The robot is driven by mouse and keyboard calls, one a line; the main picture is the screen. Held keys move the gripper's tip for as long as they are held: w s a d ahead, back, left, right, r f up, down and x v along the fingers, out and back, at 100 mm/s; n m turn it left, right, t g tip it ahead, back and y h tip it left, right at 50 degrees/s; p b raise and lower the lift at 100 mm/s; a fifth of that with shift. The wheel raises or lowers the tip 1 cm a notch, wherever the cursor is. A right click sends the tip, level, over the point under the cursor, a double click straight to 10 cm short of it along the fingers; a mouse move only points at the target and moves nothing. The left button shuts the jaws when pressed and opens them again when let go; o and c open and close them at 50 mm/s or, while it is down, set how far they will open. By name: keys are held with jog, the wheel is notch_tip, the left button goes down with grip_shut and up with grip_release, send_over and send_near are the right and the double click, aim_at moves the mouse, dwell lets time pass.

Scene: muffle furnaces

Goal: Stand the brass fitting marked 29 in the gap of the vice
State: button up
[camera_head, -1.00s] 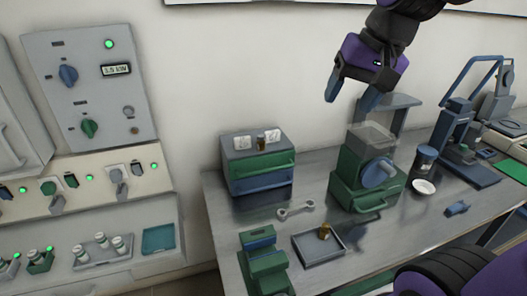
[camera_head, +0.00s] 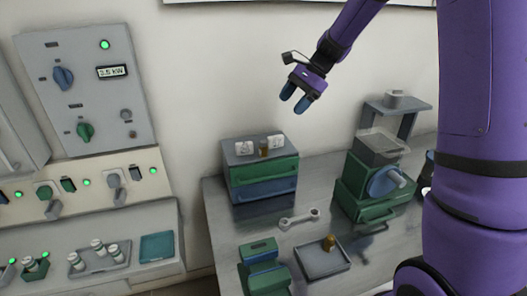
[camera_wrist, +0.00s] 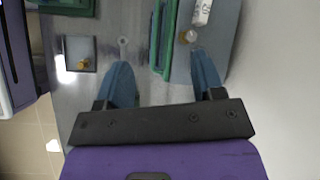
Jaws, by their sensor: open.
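One brass fitting (camera_head: 264,153) stands on top of the drawer cabinet, between two white cards; it also shows in the wrist view (camera_wrist: 188,36). A second brass fitting (camera_head: 329,242) stands in a shallow tray and shows in the wrist view (camera_wrist: 83,64). I cannot read a number on either fitting. The vice (camera_head: 262,270), green and blue, stands on the bench's front left; its gap is hard to make out. My gripper (camera_head: 293,102) is open and empty, high above the cabinet, its fingers (camera_wrist: 160,60) pointing down, apart from everything.
The drawer cabinet (camera_head: 262,188) has green and blue drawers. A spanner (camera_head: 299,219) lies between it and the tray (camera_head: 318,266). A green machine with a blue knob (camera_head: 385,182) stands to the right. My arm hides the bench's right side.

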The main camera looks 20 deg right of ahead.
aim_at(264, 141)
jog(key=w+f+m, duration=0.1)
jog(key=w+f, duration=0.2)
jog(key=f, duration=0.2)
jog(key=w+a+f+m+y, duration=0.1)
jog(key=w+f+m, duration=0.1)
jog(key=w+f, duration=0.1)
jog(key=w+f+m+y, duration=0.1)
jog(key=w+f, duration=0.2)
jog(key=f, duration=0.3)
jog(key=shift+a+f+m, duration=0.3)
jog(key=shift+a+m, duration=0.1)
jog(key=x, duration=0.4)
jog(key=shift+s+a, duration=0.25)
jog(key=shift+a, duration=0.05)
jog(key=shift+a+f, duration=0.35)
grip_shut()
